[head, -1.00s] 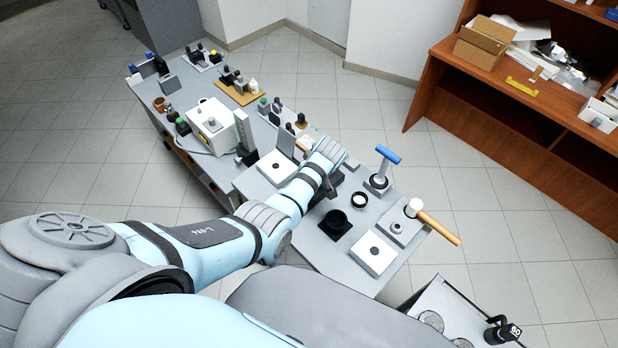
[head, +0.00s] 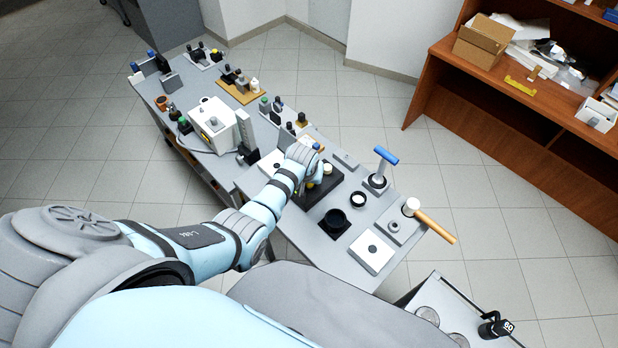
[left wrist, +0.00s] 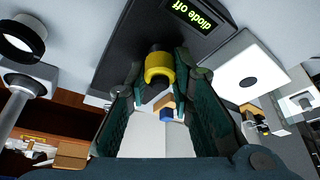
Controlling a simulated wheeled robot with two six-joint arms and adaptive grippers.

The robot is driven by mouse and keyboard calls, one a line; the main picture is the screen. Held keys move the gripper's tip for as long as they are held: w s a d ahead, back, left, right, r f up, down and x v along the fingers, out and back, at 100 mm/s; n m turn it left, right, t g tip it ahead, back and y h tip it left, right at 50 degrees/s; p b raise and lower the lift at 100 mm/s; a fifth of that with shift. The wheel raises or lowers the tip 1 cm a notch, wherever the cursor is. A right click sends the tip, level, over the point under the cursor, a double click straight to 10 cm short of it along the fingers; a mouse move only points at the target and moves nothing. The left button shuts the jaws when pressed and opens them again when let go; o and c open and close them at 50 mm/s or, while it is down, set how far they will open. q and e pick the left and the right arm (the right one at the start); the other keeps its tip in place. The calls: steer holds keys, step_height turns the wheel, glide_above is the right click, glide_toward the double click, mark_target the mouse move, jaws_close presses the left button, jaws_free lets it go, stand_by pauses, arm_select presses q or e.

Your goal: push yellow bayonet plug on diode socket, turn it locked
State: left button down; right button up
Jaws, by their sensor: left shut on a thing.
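The yellow bayonet plug (left wrist: 160,68) is between the fingertips of my left gripper (left wrist: 161,80), which is shut on it in the left wrist view. A dark cylindrical part shows beyond the yellow ring, against a black box (left wrist: 125,45) whose display (left wrist: 190,14) reads "diode off". The diode socket is not clearly seen behind the plug, and I cannot tell whether they touch. In the head view my left gripper (head: 309,181) is over the black box (head: 325,184), with a small yellow spot at its fingers. My right gripper is not in view.
A white box (head: 212,124) stands to the left.

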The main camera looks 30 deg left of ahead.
arm_select(q)
steer(key=shift+w+r+m, duration=0.1)
steer(key=shift+w+m, duration=0.1)
steer(key=shift+m, duration=0.4)
steer(key=c, duration=1.5)
jaws_free()
steer(key=shift+o, duration=0.8)
steer(key=shift+s, duration=0.1)
steer(key=w+a+v, duration=0.1)
steer(key=v, duration=1.4)
steer(key=shift+d+r, duration=0.25)
steer(key=shift+r, duration=0.3)
steer(key=shift+s+f, duration=0.1)
